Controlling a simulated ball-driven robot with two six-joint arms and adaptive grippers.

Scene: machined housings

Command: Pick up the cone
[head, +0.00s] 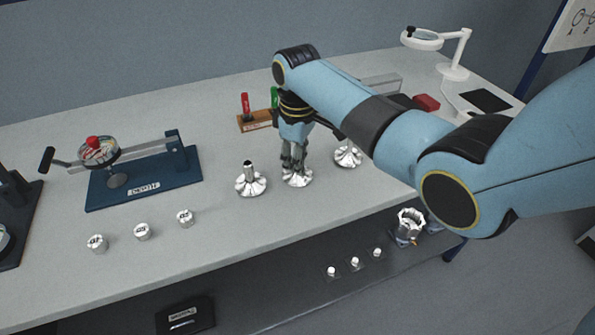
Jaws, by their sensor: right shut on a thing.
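Three pale, flared pieces with a ribbed foot stand in a row on the grey bench; I take these as the cones. My right gripper (294,160) points straight down onto the middle cone (298,179) and is shut on its upper part. The fingers hide the top of that cone, and I cannot tell whether its foot touches the bench. The left cone (250,182) stands upright with a dark-topped stem. My left gripper does not show.
A wooden block with red and green pieces (255,122) is behind the gripper. A white magnifier lamp (455,70) stands at the back right.

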